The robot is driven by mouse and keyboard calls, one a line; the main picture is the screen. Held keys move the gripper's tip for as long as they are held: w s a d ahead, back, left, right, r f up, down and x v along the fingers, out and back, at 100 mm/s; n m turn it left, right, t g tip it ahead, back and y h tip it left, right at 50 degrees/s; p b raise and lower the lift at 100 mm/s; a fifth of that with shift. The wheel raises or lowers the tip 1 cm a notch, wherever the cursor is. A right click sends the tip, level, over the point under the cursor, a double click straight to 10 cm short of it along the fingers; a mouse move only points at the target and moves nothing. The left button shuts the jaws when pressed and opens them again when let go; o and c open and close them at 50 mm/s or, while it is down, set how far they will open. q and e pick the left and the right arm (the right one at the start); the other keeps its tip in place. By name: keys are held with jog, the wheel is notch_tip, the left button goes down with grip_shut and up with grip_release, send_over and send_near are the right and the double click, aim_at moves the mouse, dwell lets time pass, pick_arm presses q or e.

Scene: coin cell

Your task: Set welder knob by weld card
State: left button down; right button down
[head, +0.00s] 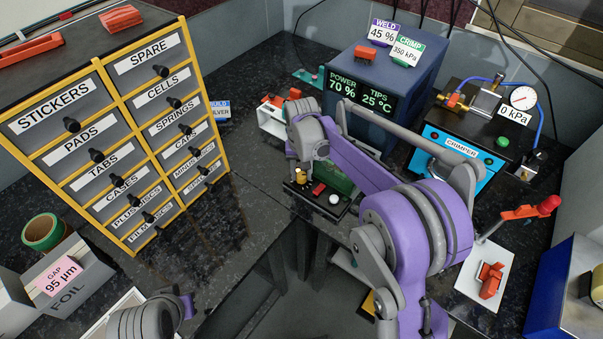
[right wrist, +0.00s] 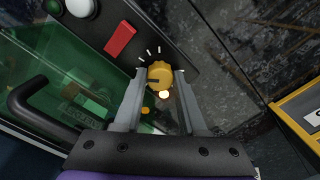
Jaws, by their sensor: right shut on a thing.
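The weld card (head: 383,32) stands on top of the blue welder (head: 350,65) and reads 45 %. The welder's display (head: 361,95) reads POWER 70 % and TIPS 25 °C. The yellow knob (head: 300,175) is on a black panel in front of the welder. It also shows in the right wrist view (right wrist: 160,74), with white tick marks around its far side. My right gripper (right wrist: 160,98) has its two fingers on either side of the knob and is shut on it. My left arm shows at the bottom left, but its gripper does not.
A red switch (right wrist: 121,40) and a white button (right wrist: 79,8) sit beside the knob. A green transparent cover and dark handle (right wrist: 40,105) are close to my right gripper. The crimper (head: 460,150) is to the right, the labelled drawers (head: 120,130) to the left.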

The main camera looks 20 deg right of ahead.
aim_at(302, 175)
pick_arm(q)
jog(key=shift+s+f+b, duration=0.1)
jog(key=shift+f+b, duration=0.25)
jog(key=shift+f, duration=0.1)
pick_arm(e)
jog(key=n, duration=0.6)
pick_arm(q)
jog(key=shift+f, duration=0.25)
pick_arm(e)
jog(key=n, duration=0.6)
jog(key=shift+n, duration=0.4)
jog(key=shift+c, duration=2.4)
grip_release()
jog(key=shift+r, duration=0.15)
pick_arm(q)
jog(key=shift+r, duration=0.45)
pick_arm(e)
notch_tip(302, 175, up, 11)
jog(key=shift+f, duration=0.2)
